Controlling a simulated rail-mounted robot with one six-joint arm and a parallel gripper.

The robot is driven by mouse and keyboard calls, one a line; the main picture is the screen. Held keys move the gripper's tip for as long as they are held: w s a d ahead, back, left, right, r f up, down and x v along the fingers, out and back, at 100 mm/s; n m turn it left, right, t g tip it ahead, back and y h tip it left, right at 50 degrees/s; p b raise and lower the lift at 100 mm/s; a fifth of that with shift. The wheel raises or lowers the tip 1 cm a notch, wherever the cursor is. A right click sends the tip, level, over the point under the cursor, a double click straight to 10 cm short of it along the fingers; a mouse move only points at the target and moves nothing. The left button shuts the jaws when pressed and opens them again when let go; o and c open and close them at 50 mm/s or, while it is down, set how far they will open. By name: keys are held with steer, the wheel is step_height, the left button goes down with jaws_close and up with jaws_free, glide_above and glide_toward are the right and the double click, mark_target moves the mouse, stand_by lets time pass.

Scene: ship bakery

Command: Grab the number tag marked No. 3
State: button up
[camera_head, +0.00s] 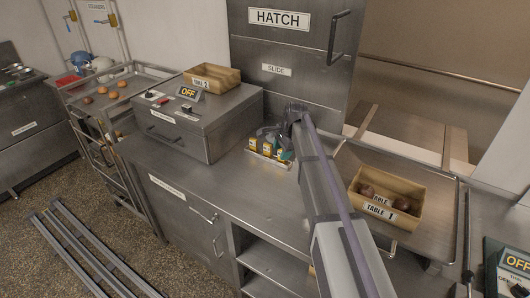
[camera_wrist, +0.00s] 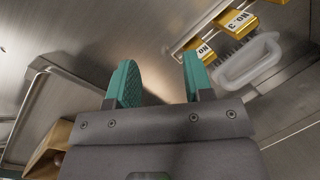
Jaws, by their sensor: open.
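The number tag marked No. 3 (camera_wrist: 237,22) is yellow with a white label. It sits at the upper right of the wrist view, on a rail beside another yellow tag (camera_wrist: 203,52) whose number I cannot read fully. In the head view, several yellow tags (camera_head: 265,149) stand in a small rack on the counter, partly hidden by my gripper; their numbers are too small to read there. My gripper (camera_wrist: 158,72) has teal fingers spread apart with nothing between them. The No. 3 tag lies beyond and to the right of the fingers in the wrist view.
A pale loop-shaped handle (camera_wrist: 248,61) lies close beside the tags. A wooden TABLE 1 box (camera_head: 386,198) sits on a tray at right. The counter's front left is clear.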

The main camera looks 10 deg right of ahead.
mark_target(269, 145)
steer(key=w+m+t+y, duration=0.1)
steer(key=w+m, duration=1.1)
steer(key=b+x, duration=0.5)
steer(key=shift+d, duration=0.1)
steer(key=b+x, duration=0.5)
steer(key=shift+s+a+f, duration=0.2)
steer(key=shift+s, duration=0.05)
steer(key=shift+r, duration=0.25)
jaws_close()
